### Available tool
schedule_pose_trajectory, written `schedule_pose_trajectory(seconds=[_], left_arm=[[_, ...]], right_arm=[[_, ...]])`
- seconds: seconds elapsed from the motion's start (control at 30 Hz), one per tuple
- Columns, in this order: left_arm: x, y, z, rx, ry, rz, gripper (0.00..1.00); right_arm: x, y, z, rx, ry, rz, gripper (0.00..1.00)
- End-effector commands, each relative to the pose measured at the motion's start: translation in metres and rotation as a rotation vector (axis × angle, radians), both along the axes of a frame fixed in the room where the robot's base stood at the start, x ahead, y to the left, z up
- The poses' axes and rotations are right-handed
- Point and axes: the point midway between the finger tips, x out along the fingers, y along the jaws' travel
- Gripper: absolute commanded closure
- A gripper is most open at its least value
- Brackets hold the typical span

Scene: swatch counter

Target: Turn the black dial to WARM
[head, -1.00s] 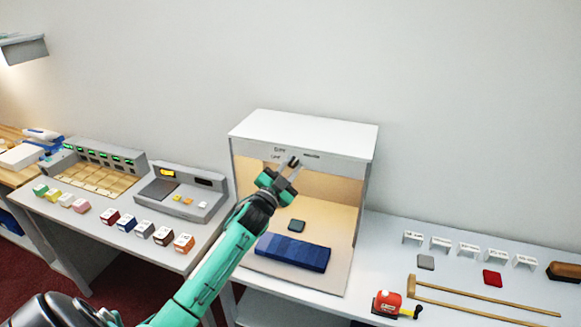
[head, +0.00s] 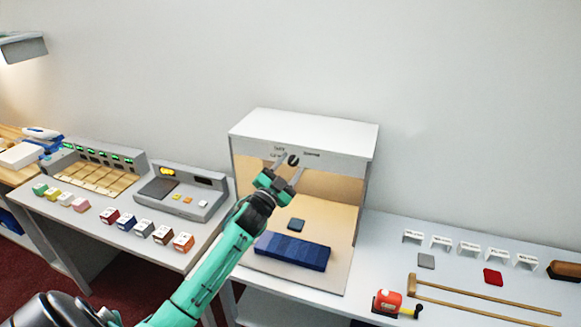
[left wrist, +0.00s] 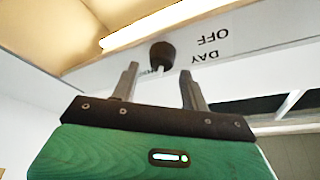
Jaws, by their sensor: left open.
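The black dial (head: 293,160) sits on the front top panel of the white light booth (head: 305,125). In the left wrist view the dial (left wrist: 162,54) shows between and just beyond my fingertips, with a pale pointer mark facing the gripper. The words OFF and DAY appear upside down to its right; another label beside the dial is mostly hidden by it and a finger. My left gripper (head: 288,170) is open in front of the dial, its fingers apart on either side and no contact visible. It also shows in the left wrist view (left wrist: 158,75). My right gripper is out of view.
Inside the booth lie a dark grey swatch (head: 296,224) and a blue folded piece (head: 292,251). A grey console (head: 180,192) stands to the left. A red device (head: 387,301) and wooden sticks (head: 480,295) lie on the right counter.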

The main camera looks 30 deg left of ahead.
Motion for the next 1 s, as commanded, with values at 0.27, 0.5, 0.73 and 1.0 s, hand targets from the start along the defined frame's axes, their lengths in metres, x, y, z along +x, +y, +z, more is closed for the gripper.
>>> schedule_pose_trajectory(seconds=[0.27,0.5,0.73,1.0], left_arm=[[-0.044,0.000,-0.020,0.000,0.002,-0.001,0.55],[-0.086,0.001,-0.033,0.000,0.002,0.000,0.55],[-0.113,0.001,-0.040,0.000,0.002,0.001,0.55],[-0.123,0.001,-0.041,0.000,0.000,0.000,0.55]], right_arm=[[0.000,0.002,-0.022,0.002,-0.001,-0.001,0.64],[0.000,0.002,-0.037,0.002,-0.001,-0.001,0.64],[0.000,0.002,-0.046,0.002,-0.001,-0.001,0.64],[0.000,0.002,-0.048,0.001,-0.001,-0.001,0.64]])
